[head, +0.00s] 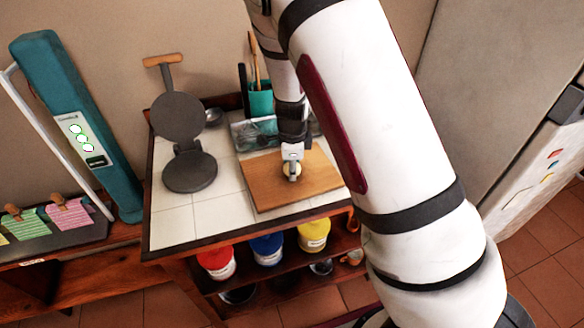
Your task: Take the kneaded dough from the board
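The dough, a small pale yellow lump (286,169), is on the wooden board (262,188) on the tiled counter. My gripper (292,172) points down over the board, right at the dough, and hides part of it. The fingers are too small in this view to tell whether they are open around the dough or shut on it. I cannot tell whether the dough touches the board.
A dark tortilla press (189,171) stands open left of the board. Behind the board are a clear tray (247,133) and a teal utensil cup (261,99). Red, blue and yellow containers (267,249) sit on the shelf below.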

